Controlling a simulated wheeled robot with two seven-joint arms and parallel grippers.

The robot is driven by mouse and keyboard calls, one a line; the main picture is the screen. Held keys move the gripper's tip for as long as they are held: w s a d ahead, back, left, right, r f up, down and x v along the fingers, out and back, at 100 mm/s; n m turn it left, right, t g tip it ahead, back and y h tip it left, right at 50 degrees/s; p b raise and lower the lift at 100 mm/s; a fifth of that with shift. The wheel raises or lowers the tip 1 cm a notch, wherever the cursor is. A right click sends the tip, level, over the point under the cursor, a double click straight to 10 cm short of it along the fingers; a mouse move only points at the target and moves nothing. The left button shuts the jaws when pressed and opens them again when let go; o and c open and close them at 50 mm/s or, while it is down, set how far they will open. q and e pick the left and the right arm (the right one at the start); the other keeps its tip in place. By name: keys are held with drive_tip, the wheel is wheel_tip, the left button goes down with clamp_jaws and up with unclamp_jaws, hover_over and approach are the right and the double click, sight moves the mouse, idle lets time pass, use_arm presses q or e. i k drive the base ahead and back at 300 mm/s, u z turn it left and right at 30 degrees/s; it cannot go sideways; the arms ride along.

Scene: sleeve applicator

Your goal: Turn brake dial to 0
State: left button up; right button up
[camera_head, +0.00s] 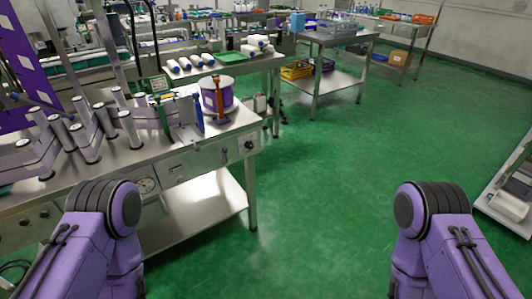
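The steel sleeve machine (190,172) stands at the left, with controls along its front panel. A small black knob (249,144) is near the panel's right corner. I cannot tell which one is the brake dial, and no setting is readable. My two purple arms show at the bottom left and bottom right, apart from the panel. Neither gripper is in view.
Grey rollers (129,130) and a purple-and-white reel (218,96) stand on the machine top. A lower shelf (195,210) lies beneath it. A steel table (335,38) stands at the back and a grey rack (508,195) at the right. The green floor (330,150) between is clear.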

sight(248, 145)
drive_tip(key=z, duration=1.45)
drive_tip(key=i, duration=0.75)
drive_tip(key=u, duration=0.2)
